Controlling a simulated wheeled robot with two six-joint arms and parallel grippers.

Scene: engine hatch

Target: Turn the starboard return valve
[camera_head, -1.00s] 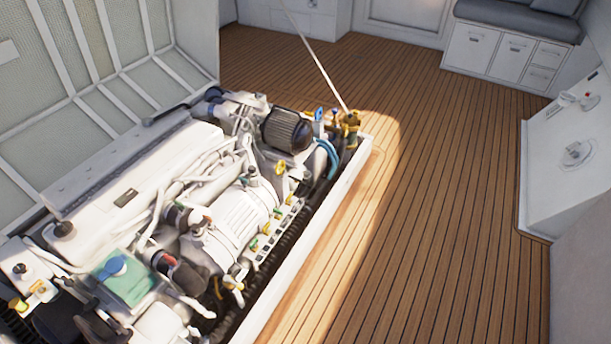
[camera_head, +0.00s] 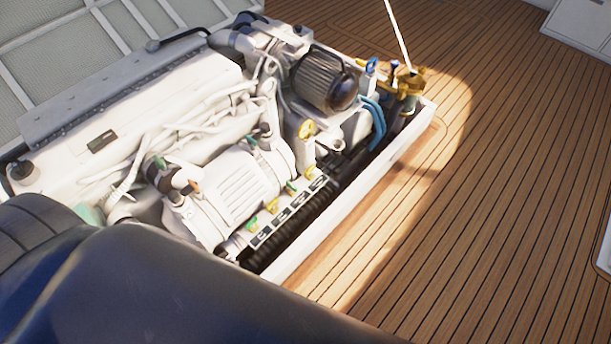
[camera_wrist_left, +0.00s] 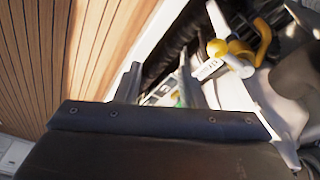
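A row of small valves with green and yellow handles sits on a labelled white manifold strip (camera_head: 290,210) along the engine's near side. The labels are too small to read, so I cannot tell which is the starboard return valve. In the left wrist view, part of the strip (camera_wrist_left: 209,69) shows beyond my left gripper (camera_wrist_left: 160,82), whose two fingers stand apart with nothing visibly held. A green handle (camera_wrist_left: 180,101) shows between and beneath the fingers, partly hidden. My right gripper is not in view.
The white engine (camera_head: 240,190) fills the hatch, with a white coaming (camera_head: 350,205) along its near side. A black ribbed hose (camera_head: 300,222) runs beside the strip. Blue-handled and brass fittings (camera_head: 408,80) stand at the far corner. Open wooden deck (camera_head: 490,200) lies right.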

